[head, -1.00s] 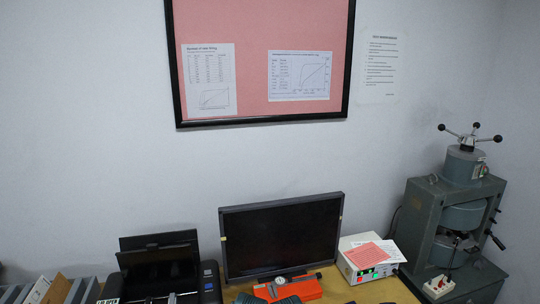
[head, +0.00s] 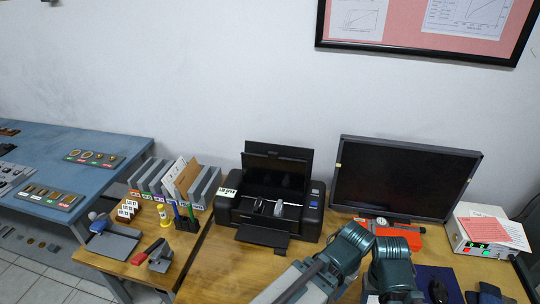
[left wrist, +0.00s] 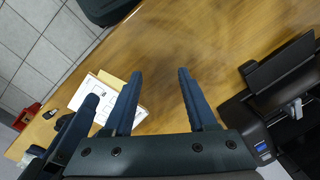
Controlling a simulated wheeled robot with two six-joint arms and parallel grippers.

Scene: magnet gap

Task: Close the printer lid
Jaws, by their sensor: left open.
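The black printer (head: 310,214) stands on the wooden desk, left of the monitor. Its lid (head: 277,166) is open, raised upright at the back, and the inside shows. A front flap (head: 262,238) hangs out toward me. In the left wrist view, part of the printer (left wrist: 238,113) is at the right edge. My left gripper (left wrist: 160,72) is open and empty there, its two fingers apart over bare desk, to the side of the printer and not touching it. In the head view my arm links are at the bottom, right of the printer; no fingers can be made out.
The monitor (head: 403,180) stands close right of the printer. A red device with a dial (head: 398,231) lies before it. Upright grey files (head: 205,186) and a pen holder (head: 186,222) stand at left. The desk (head: 213,275) is bare in front of the printer.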

